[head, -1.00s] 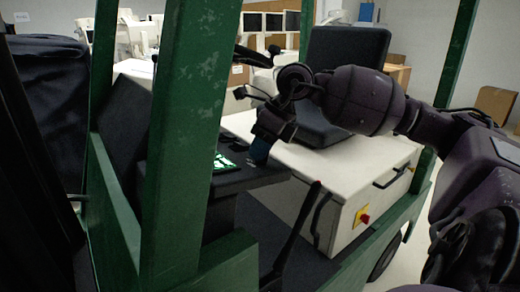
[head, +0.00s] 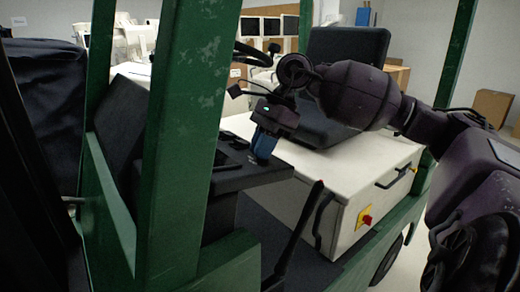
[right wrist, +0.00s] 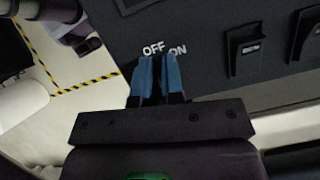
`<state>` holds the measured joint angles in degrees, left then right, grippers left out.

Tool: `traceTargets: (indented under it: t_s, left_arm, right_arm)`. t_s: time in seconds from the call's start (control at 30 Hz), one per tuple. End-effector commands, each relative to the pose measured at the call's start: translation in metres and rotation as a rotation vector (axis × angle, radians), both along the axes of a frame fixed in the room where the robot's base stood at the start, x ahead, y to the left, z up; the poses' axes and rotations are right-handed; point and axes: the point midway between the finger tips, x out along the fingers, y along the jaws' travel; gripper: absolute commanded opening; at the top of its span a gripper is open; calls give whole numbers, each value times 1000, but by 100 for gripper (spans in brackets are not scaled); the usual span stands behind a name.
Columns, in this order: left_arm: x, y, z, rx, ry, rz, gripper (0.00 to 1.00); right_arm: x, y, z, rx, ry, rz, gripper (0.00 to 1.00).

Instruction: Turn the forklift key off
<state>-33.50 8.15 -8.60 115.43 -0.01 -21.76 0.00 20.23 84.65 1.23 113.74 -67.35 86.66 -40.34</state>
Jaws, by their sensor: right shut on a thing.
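The forklift's dark control panel (head: 250,177) is in the middle of the head view, behind the green post. My right gripper (head: 263,150) reaches down onto it with blue fingers. In the right wrist view the fingers of my right gripper (right wrist: 158,68) are shut on the key, which they hide. The white OFF label (right wrist: 153,48) and ON label (right wrist: 178,50) show just beyond the fingertips, OFF to the left and ON to the right. The panel's display (head: 222,158) looks dark. My left gripper is not in view.
A green post (head: 185,130) stands left of the panel. A lever (head: 300,230) rises in front. Two switches (right wrist: 246,50) sit right of the key in the wrist view.

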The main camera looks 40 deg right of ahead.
Motion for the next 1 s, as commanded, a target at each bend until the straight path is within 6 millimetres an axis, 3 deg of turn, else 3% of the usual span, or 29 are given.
traceTargets:
  t_s: [0.4, 0.9, 0.93, 1.0]
  left_arm:
    - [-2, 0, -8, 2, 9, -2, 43]
    - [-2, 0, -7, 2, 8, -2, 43]
    - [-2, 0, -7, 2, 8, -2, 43]
    - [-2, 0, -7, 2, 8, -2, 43]
  right_arm:
    - [-1, 0, 0, -5, -36, 166, 0]
    - [-1, 0, 1, -7, -40, 185, 0]
    - [-1, 0, 1, -7, -40, 185, 10]
    - [-1, 0, 1, -6, -40, 185, 21]
